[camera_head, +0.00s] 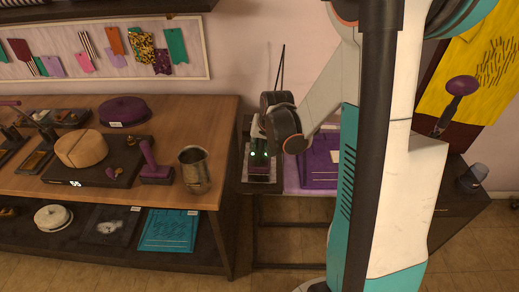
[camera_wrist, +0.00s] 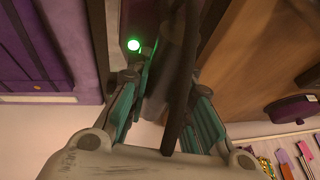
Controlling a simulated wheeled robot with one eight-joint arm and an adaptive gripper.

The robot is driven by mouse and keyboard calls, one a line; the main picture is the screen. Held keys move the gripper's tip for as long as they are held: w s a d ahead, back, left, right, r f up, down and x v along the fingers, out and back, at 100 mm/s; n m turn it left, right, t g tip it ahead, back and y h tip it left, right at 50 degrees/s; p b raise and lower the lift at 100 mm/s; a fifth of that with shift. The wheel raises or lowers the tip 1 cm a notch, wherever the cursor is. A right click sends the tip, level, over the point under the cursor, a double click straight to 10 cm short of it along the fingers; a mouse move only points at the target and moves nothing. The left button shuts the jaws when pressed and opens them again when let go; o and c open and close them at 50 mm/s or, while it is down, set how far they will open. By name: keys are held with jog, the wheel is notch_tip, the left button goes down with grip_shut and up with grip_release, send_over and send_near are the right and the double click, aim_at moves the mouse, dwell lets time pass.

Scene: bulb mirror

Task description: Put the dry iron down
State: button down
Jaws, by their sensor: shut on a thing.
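My gripper (camera_wrist: 165,85) is shut on a dark object, which I take to be the dry iron (camera_wrist: 172,62). The object lies between the teal fingers in the wrist view, and a dark cord-like strip runs from it towards the camera. In the head view the iron (camera_head: 259,166) is a small dark shape with two green lights, below my dark wrist, over the narrow dark table (camera_head: 262,186) beside the purple cloth. My wrist hides its top. I cannot tell whether its base touches the table.
A wooden bench (camera_head: 215,108) stands to the left, with a metal mug (camera_head: 195,170) near its right end and a purple stamp-like tool (camera_head: 152,166). The wall is close behind. A dark glass (camera_head: 473,177) stands far right.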

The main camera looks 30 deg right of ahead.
jog(key=shift+f, duration=0.9)
jog(key=shift+f+b, duration=0.2)
jog(key=shift+b, duration=0.1)
jog(key=c, duration=1.4)
grip_release()
jog(key=shift+r, duration=0.1)
jog(key=shift+s+r+p, duration=0.1)
jog(key=shift+r+p, duration=0.25)
jog(key=shift+r, duration=0.05)
jog(key=p+v, duration=0.3)
jog(key=v, duration=0.8)
jog(key=shift+s+r+p, duration=0.1)
jog(key=shift+r+p, duration=0.1)
jog(key=shift+p, duration=0.15)
